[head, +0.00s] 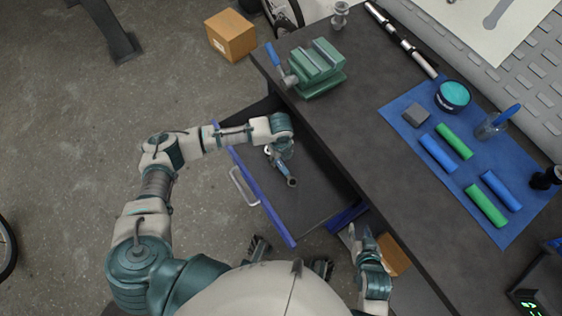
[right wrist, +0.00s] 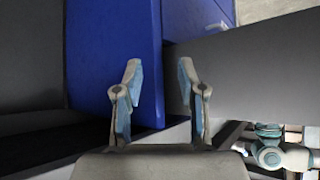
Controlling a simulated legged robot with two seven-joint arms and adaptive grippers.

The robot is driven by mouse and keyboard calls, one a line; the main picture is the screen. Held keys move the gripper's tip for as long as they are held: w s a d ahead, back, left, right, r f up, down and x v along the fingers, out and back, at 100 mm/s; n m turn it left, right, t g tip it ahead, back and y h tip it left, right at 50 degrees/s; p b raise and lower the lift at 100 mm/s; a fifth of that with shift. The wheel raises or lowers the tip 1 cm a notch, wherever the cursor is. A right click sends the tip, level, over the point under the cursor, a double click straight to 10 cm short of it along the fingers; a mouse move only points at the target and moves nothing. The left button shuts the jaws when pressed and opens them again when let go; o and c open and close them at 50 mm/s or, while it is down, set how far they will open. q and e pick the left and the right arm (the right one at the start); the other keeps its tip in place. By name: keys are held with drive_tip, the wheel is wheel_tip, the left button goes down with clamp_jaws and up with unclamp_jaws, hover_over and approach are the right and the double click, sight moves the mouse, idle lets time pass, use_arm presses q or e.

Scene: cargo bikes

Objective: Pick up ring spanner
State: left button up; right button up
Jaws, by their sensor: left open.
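My left gripper (head: 283,171) is open and reaches down into the open drawer (head: 318,203) of the workbench. I cannot make out a ring spanner for certain; one may be hidden under or behind the left hand, where grey metallic shapes run together. My right gripper (head: 358,236) is beside the drawer's near end, below the bench edge. In the right wrist view the right gripper (right wrist: 159,76) has its two fingers apart with nothing between them.
The drawer has a blue front (head: 265,205) with a pale handle (head: 243,187). On the bench (head: 345,125) stand a green vise (head: 316,68) and a blue mat (head: 425,143) with green and blue rolls. A cardboard box (head: 231,36) stands on the floor.

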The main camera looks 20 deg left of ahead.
sight(277, 161)
use_arm(q)
wheel_tip(277, 161, down, 2)
drive_tip(key=shift+f, duration=0.15)
drive_tip(key=shift+a+f, duration=0.1)
drive_tip(key=shift+a, duration=0.6)
drive_tip(key=c, duration=0.4)
drive_tip(key=shift+d, duration=0.25)
clamp_jaws()
drive_tip(key=shift+d, duration=0.35)
drive_tip(key=shift+r, duration=0.35)
drive_tip(key=r, duration=0.2)
drive_tip(key=r+p, duration=0.1)
drive_tip(key=r, duration=0.1)
drive_tip(key=a+r+p, duration=0.1)
drive_tip(key=r, duration=0.1)
drive_tip(key=shift+r, duration=0.1)
drive_tip(key=r, duration=0.3)
drive_tip(key=shift+d+r+p, duration=0.2)
drive_tip(key=shift+d+p, duration=0.15)
drive_tip(key=shift+d, duration=0.05)
use_arm(e)
drive_tip(key=s+d+f+g+h, duration=0.1)
drive_tip(key=s+d+f+g, duration=0.1)
drive_tip(key=s+g, duration=0.2)
drive_tip(key=s, duration=0.3)
drive_tip(key=shift+s+f+g, duration=0.15)
drive_tip(key=shift+s+g, duration=0.1)
drive_tip(key=shift+g, duration=0.05)
